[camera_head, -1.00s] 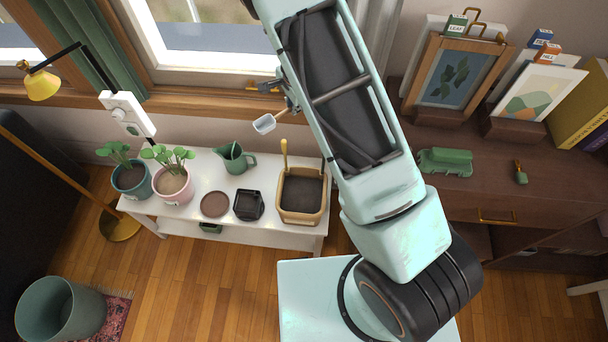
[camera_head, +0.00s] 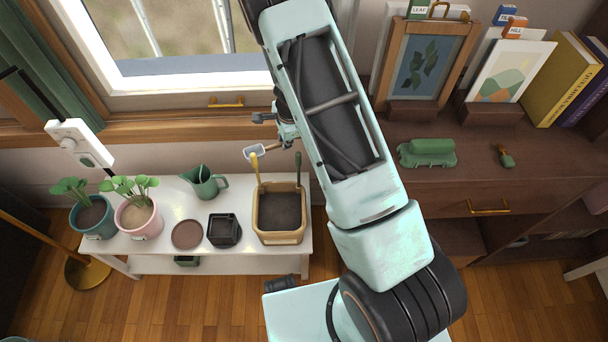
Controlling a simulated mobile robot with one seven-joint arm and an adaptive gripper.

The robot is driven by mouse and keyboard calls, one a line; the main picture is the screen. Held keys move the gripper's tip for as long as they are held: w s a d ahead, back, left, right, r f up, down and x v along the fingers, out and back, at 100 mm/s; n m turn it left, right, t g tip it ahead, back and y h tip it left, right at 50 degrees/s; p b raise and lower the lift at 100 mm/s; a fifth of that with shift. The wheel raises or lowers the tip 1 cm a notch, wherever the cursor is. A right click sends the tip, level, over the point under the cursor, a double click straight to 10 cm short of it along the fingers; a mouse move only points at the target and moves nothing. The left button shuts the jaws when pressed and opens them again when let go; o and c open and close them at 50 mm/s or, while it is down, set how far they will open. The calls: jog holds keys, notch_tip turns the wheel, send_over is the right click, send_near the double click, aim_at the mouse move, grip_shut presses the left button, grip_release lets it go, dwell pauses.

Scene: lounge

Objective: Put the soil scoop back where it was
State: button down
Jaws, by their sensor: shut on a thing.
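The soil scoop (camera_head: 254,152) shows as a small pale metal pan in front of the wall below the window. My gripper (camera_head: 284,138) is shut on its handle end and holds it up behind the back edge of the tan soil box (camera_head: 262,237). My arm hides part of the gripper, and the fingers are small in the picture. The soil box holds dark soil and stands at the right end of the white bench (camera_head: 145,262).
On the bench are two potted plants (camera_head: 92,215) (camera_head: 138,215), a green jug (camera_head: 203,182), a brown saucer (camera_head: 187,235) and black pots (camera_head: 224,230).

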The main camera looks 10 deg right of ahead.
jog(key=d, duration=0.6)
jog(key=f+b, duration=0.2)
jog(key=f, duration=0.2)
jog(key=f+b, duration=0.3)
jog(key=f, duration=0.1)
jog(key=s+f+b, duration=0.1)
jog(key=f+b, duration=0.1)
jog(key=f, duration=0.2)
jog(key=shift+d+f, duration=0.15)
jog(key=shift+f, duration=0.25)
jog(key=shift+w+f+b, duration=0.1)
jog(key=shift+f+b, duration=1.35)
jog(key=shift+f, duration=1.15)
jog(key=shift+f, duration=0.2)
jog(key=c, duration=1.9)
grip_release()
jog(key=shift+c, duration=0.2)
jog(key=shift+r, duration=0.1)
jog(key=p+v, duration=0.3)
jog(key=v, duration=0.9)
